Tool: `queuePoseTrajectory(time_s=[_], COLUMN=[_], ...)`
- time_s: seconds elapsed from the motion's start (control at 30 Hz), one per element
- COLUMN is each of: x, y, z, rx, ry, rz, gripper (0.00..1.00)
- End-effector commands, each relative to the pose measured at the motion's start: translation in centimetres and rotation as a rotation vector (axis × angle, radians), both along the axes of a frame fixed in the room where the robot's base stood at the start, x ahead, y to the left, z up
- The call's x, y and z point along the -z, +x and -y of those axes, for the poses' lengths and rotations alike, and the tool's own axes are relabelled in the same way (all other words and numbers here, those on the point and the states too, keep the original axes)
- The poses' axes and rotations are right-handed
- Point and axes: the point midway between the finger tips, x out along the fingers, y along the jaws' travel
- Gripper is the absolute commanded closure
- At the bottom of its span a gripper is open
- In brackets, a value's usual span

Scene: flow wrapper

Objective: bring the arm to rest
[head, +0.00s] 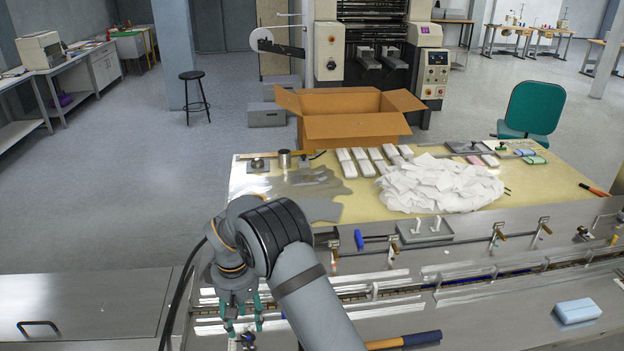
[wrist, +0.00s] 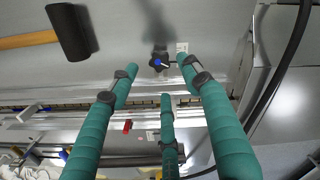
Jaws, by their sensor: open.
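My gripper (head: 241,318) has three teal fingers. It hangs over the steel front deck of the machine, left of the middle in the head view. In the wrist view my gripper (wrist: 158,78) has its fingers spread, with nothing between them. A small blue-topped knob (wrist: 157,62) on the deck shows beyond the fingertips; I cannot tell the exact gap. My arm is bent and reaches down from the elbow.
A mallet with a wooden handle (head: 405,341) lies on the deck near my gripper. A light blue pack (head: 576,311) lies at right. Behind are the conveyor rail, a pile of white wrappers (head: 440,184), and an open cardboard box (head: 352,118). The steel surface at left (head: 85,300) is mostly clear.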

Motion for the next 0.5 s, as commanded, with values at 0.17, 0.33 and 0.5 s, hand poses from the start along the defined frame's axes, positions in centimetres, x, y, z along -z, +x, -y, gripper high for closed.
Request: queuePoseTrajectory(time_s=[0.17,0.33,0.5], x=[-3.9,-4.3,-5.1], y=[0.2,0.4,0.4], z=[-0.1,-0.3,-0.5], rx=[0.002,-0.143,-0.317], ry=[0.004,0.001,0.002], rz=[0.006,0.005,0.008], gripper=[0.52,0.52,0.52])
